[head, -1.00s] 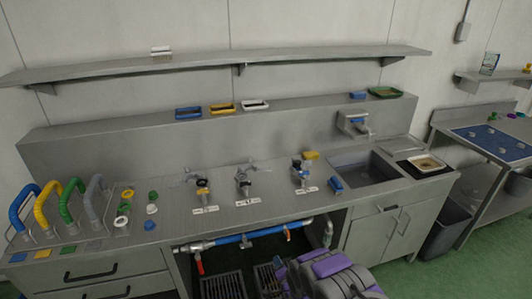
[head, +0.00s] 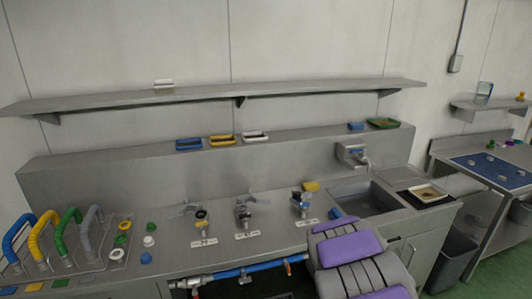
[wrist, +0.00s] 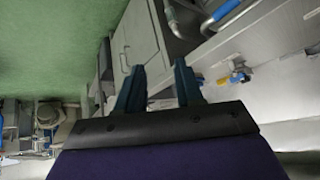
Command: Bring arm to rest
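My gripper (wrist: 160,88) shows in the wrist view with its two dark fingers apart and nothing between them. Beyond the fingers are the grey cabinet front, the counter with a tap, and the green floor. In the head view my purple and grey arm (head: 350,250) rises at the bottom right of centre, in front of the counter and sink cabinet. The gripper itself cannot be made out in the head view.
A steel counter (head: 180,240) runs across the front, with several small valves on it. A sink (head: 365,198) lies right of centre. Coloured hoses (head: 45,238) stand at the left. A grey bin (head: 452,262) and a side table (head: 492,170) are at the right, with open green floor.

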